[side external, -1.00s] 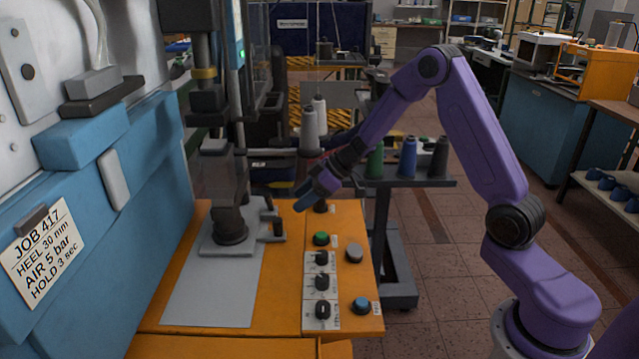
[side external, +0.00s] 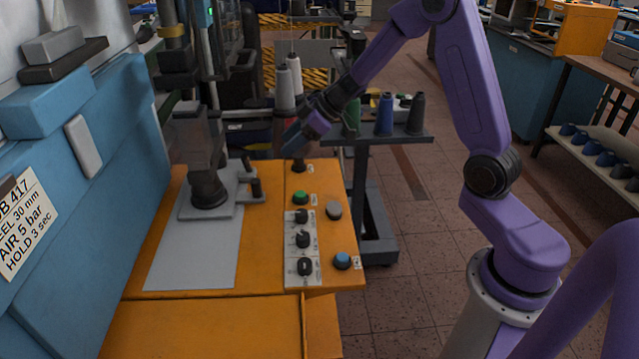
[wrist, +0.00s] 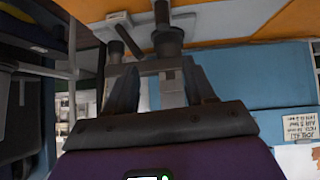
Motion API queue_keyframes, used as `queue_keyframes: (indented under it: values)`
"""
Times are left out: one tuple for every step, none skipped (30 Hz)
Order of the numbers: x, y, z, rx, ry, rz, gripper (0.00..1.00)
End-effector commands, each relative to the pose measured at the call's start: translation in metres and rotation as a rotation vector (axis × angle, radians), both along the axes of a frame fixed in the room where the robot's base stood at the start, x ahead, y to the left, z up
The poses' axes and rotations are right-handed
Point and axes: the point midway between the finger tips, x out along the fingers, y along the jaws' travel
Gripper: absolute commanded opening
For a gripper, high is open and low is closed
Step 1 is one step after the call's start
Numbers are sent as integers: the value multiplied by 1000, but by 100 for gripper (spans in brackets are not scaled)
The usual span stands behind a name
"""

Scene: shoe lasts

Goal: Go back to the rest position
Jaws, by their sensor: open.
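My gripper (side external: 290,138) is at the end of the purple arm in the side external view. It hangs in the air above the far end of the orange control panel (side external: 345,275), a little above a black knob (side external: 298,167). In the wrist view its two dark fingers (wrist: 158,88) stand apart, with nothing seen held between them. The press post with its dark foot (side external: 208,190) stands on a grey plate (side external: 195,262), left of my gripper and apart from it. The post also shows beyond the fingers in the wrist view (wrist: 168,40).
The blue machine body (side external: 90,170) with a job card (side external: 22,222) bounds the left. A small stand (side external: 425,138) with green, blue and dark thread cones is behind my gripper. Pale cones (side external: 284,88) stand farther back.

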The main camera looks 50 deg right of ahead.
Motion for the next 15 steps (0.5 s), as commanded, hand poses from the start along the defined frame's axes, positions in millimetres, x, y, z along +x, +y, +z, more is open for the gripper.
queue_keyframes:
  values:
    - [0, 10, 7, -20, -26, -3, 54]
    - [0, 16, 12, -35, -42, -9, 54]
    - [-1, 24, 17, -56, -64, -20, 54]
    - [-2, 30, 22, -73, -78, -28, 54]
    - [-5, 36, 26, -88, -90, -37, 54]
    - [-9, 43, 31, -110, -104, -48, 54]
    - [-12, 48, 35, -127, -112, -56, 54]
    - [-17, 53, 38, -142, -118, -62, 54]
    - [-23, 59, 42, -162, -122, -73, 54]
    - [-29, 63, 44, -178, -124, -79, 54]
    - [-35, 68, 47, -191, -123, -85, 54]
    - [-45, 73, 49, -212, -120, -91, 54]
    - [-52, 77, 51, -226, -114, -96, 54]
    - [-61, 80, 52, -239, -108, -98, 54]
    - [-72, 85, 54, -258, -96, -100, 54]
